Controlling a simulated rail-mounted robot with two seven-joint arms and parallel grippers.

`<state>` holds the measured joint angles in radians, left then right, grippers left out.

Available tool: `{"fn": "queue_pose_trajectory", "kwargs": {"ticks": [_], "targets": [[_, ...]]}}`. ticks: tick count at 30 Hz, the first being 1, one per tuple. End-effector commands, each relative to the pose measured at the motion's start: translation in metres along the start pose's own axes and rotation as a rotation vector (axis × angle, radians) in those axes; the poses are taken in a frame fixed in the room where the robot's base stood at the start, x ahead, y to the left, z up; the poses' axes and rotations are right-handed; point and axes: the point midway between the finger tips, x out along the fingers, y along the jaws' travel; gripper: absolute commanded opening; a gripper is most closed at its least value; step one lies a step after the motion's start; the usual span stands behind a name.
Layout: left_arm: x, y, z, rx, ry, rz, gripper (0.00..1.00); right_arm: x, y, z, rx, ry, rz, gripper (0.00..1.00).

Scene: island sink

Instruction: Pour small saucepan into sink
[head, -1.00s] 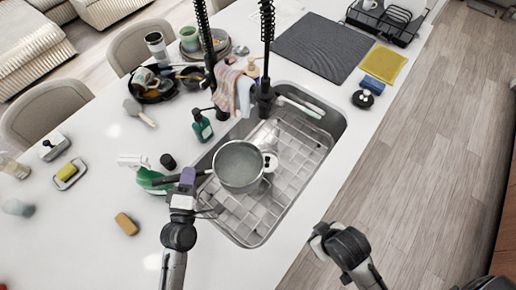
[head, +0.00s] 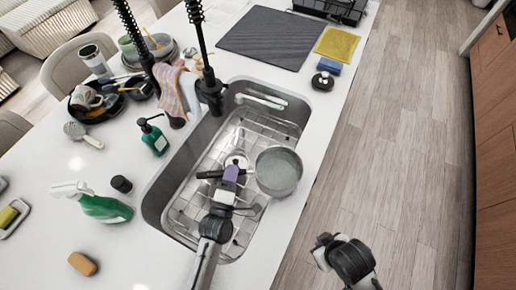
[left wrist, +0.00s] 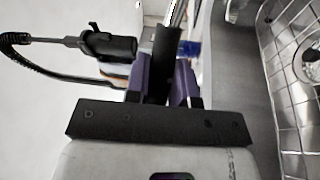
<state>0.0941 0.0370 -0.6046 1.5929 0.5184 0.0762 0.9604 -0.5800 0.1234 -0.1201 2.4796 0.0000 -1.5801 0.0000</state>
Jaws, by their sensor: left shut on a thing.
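The small saucepan (head: 278,171) is grey with a dark handle (head: 207,174) pointing left. It shows upright or nearly so in the head view, held over the right side of the sink (head: 155,203). It covers part of the sink's right rim. My left gripper (head: 231,174), with purple fingers, is shut on the handle. In the left wrist view the purple jaws (left wrist: 164,82) clasp the dark handle. I cannot tell whether the pan holds liquid.
A wire rack lines the sink bottom (head: 190,205). A black spring faucet (head: 210,90) stands at its far left side. A green soap bottle (head: 153,139), spray bottle (head: 105,208) and dark cap (head: 121,184) stand left of the sink. A blue sponge (head: 329,67) lies beyond it.

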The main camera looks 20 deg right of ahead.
Motion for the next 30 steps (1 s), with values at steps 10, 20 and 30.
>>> {"fn": "queue_pose_trajectory", "kwargs": {"ticks": [10,20,30], "targets": [[0.002,-0.001,0.004,-0.003,-0.003,0.005,0.0,0.002,0.001,0.001,-0.002,0.0,0.002,0.0],[0.004,-0.003,0.001,-0.033,-0.003,-0.019,0.0,-0.002,-0.001,-0.001,0.003,0.001,-0.002,0.0],[0.012,-0.018,-0.008,-0.151,-0.001,-0.116,0.0,-0.013,-0.002,-0.005,0.008,0.002,-0.006,0.0]]}}
